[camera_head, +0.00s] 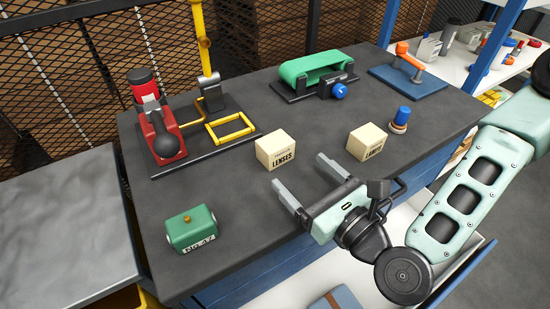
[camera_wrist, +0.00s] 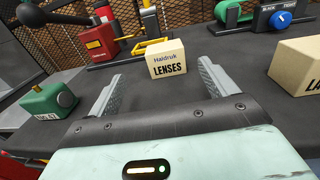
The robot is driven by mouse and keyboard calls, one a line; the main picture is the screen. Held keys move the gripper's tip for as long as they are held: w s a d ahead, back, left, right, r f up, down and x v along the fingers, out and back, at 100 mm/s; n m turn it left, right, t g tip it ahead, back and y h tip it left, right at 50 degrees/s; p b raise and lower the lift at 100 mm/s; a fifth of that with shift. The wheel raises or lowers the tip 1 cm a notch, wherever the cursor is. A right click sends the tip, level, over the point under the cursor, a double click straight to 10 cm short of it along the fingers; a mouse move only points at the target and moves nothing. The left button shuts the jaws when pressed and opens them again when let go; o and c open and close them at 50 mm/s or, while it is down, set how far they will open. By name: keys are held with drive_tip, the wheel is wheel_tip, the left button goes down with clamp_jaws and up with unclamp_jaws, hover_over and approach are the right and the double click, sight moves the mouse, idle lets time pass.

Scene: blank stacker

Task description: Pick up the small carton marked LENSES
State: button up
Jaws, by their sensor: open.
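The small cream carton marked LENSES (camera_head: 275,151) stands upright on the dark worktop, left of centre in the head view. In the wrist view the LENSES carton (camera_wrist: 167,60) is ahead of my gripper, between the lines of the two fingers and beyond their tips. My gripper (camera_head: 305,176) is open and empty, a little to the right of and nearer than the carton. In the wrist view my gripper (camera_wrist: 162,78) shows both fingers spread wide, with no contact on the carton.
A similar carton marked LAMPS (camera_head: 367,142) stands to the right. A green box (camera_head: 191,228) sits at the front left. A red device (camera_head: 157,130), a green belt unit (camera_head: 315,70) and a blue-topped piece (camera_head: 401,118) stand around. The worktop between the green box and the LENSES carton is clear.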

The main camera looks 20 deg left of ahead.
sight(283, 149)
drive_tip(key=p+x, duration=0.1)
drive_tip(key=x, duration=0.3)
drive_tip(key=shift+w+a+r, duration=0.15)
drive_tip(key=shift+a, duration=0.15)
drive_tip(key=shift+w+d+p+x, duration=0.15)
drive_tip(key=shift+p+x, duration=0.35)
drive_tip(key=shift+x, duration=1)
drive_tip(key=shift+w+d+p+x, duration=0.15)
drive_tip(key=shift+p+x, duration=0.3)
drive_tip(key=shift+x, duration=1.05)
drive_tip(key=c, duration=1.1)
